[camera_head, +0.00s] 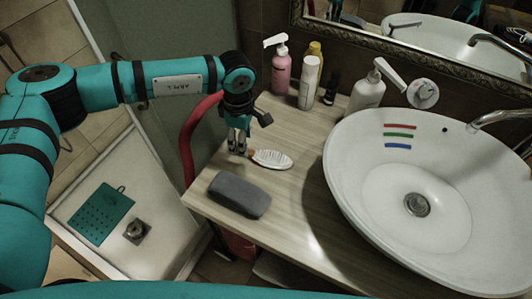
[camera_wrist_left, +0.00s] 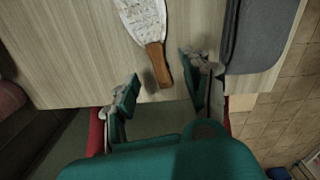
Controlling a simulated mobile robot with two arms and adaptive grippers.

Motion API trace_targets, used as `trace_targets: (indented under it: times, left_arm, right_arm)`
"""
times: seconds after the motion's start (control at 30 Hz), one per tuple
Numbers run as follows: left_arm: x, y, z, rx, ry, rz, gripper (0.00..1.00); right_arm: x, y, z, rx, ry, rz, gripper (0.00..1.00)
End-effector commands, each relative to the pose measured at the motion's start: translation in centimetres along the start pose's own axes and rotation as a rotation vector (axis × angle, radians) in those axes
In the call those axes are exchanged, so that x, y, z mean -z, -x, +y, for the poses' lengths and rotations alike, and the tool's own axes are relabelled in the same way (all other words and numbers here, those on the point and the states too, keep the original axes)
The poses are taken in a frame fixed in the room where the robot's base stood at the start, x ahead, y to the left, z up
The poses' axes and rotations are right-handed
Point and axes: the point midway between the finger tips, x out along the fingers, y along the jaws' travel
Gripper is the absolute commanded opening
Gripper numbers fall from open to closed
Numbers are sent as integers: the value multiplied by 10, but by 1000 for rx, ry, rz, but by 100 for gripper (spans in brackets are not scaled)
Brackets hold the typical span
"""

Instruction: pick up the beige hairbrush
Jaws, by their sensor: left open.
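The hairbrush (camera_head: 271,159) lies on the wooden counter, its pale bristle head pointing right and its handle end at my left gripper. In the left wrist view, the pale head of the hairbrush (camera_wrist_left: 143,17) is at the top, cut off by the edge, and its brown handle points down between my fingers. My left gripper (camera_head: 238,146) is open over the handle end; its spread fingers (camera_wrist_left: 160,71) also show in the wrist view, with nothing held. I cannot tell how high the fingertips are above the counter. My right gripper is not in view.
A dark grey case (camera_head: 239,194) lies close in front of the brush. A white basin (camera_head: 450,190) fills the right. A pink pump bottle (camera_head: 281,72), a white bottle (camera_head: 309,82) and a white dispenser (camera_head: 367,94) stand behind. The counter's left edge is near my gripper.

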Motion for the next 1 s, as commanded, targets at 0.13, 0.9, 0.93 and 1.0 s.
trace_targets:
  times: [0.13, 0.9, 0.93, 1.0]
  left_arm:
    - [1, -21, 1, 5, 1, 1, 48]
    - [1, -40, 2, -1, 0, 0, 0]
    - [1, -40, 2, -1, 0, 0, 0]
    - [1, -40, 2, -1, 0, 0, 0]
  right_arm:
    - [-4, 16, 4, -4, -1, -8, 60]
    - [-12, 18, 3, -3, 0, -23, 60]
    - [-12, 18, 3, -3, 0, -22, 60]
    - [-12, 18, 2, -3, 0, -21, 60]
